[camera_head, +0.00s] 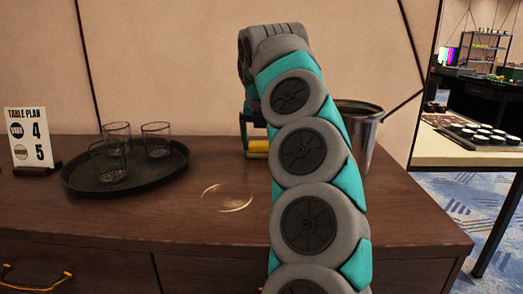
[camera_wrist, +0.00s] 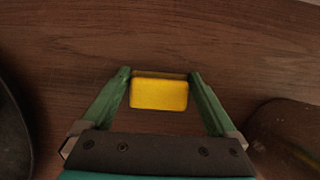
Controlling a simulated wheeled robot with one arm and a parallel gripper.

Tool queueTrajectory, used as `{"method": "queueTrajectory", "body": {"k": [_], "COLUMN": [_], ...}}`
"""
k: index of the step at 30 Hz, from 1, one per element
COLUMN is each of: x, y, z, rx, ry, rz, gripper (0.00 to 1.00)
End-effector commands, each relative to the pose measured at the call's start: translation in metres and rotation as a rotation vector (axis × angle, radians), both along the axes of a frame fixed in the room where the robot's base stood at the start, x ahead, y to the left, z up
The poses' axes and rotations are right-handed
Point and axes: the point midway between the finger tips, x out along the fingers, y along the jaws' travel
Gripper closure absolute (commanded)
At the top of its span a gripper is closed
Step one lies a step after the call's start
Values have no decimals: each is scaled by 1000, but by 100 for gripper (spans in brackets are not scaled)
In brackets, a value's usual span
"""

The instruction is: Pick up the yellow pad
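The yellow pad (camera_wrist: 159,93) is a small bright yellow block on the dark wooden cabinet top. In the wrist view it lies between the two green fingers of my gripper (camera_wrist: 160,82), near their tips. The fingers are spread, with a narrow gap at each side of the pad, so my gripper looks open. In the head view, part of the yellow pad (camera_head: 258,147) shows just left of my arm, under my gripper (camera_head: 254,138). My arm hides much of that area.
A dark round tray (camera_head: 75,184) with several glasses stands to the left, beside a table plan sign (camera_head: 30,138). A metal bucket (camera_head: 362,135) stands behind my arm to the right. The cabinet top (camera_head: 215,225) is clear in front, apart from a light ring mark.

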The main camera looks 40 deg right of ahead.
Motion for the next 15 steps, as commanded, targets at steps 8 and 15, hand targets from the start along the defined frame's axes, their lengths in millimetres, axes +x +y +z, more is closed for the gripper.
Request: {"method": "queueTrajectory", "body": {"k": [8,15], "x": [0,0], "y": [0,0], "z": [0,0], "rx": [0,0], "ry": [0,0], "rz": [0,0], "gripper": [47,61]}}
